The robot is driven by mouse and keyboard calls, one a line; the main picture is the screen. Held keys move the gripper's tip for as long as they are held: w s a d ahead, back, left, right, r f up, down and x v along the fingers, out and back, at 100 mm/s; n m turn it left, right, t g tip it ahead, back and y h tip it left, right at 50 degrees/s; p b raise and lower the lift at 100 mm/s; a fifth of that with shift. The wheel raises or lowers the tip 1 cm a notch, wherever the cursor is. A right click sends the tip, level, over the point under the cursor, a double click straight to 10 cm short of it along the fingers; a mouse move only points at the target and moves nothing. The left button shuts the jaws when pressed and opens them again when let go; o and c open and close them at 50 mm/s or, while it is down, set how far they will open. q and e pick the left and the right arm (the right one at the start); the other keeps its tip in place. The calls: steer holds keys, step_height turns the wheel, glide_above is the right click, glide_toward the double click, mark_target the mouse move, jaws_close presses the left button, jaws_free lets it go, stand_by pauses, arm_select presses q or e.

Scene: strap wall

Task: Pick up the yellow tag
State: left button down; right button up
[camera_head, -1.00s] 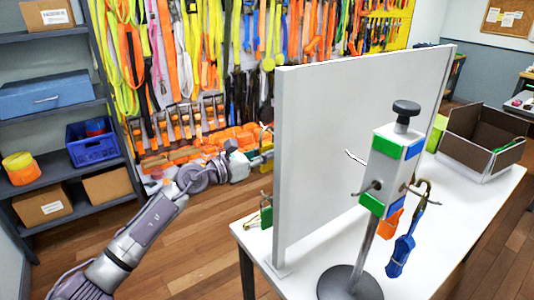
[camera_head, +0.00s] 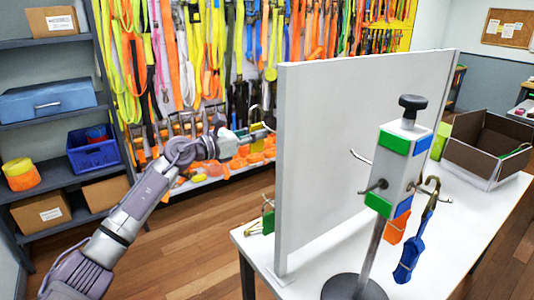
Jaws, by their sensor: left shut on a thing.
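My left gripper (camera_head: 264,131) is at the left edge of the white upright panel (camera_head: 350,150), its fingertips near that edge. It is shut on the yellow tag (camera_head: 257,138), which shows as a small yellow patch below the gripper with a thin metal hook above it. Part of the tag is hidden by the gripper. My right gripper is not in view.
A stand (camera_head: 397,165) with hooks bears a blue tag (camera_head: 410,247) and an orange tag (camera_head: 396,228). A green tag (camera_head: 268,221) is on the table's left corner. An open box (camera_head: 487,150) stands at the back right. Shelves are at left.

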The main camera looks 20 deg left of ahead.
arm_select(q)
steer(key=w+a+b, duration=0.3)
steer(key=w+a, duration=0.4)
steer(key=a, duration=0.2)
steer(key=shift+w+a+b, duration=0.3)
steer(key=shift+b, duration=0.1)
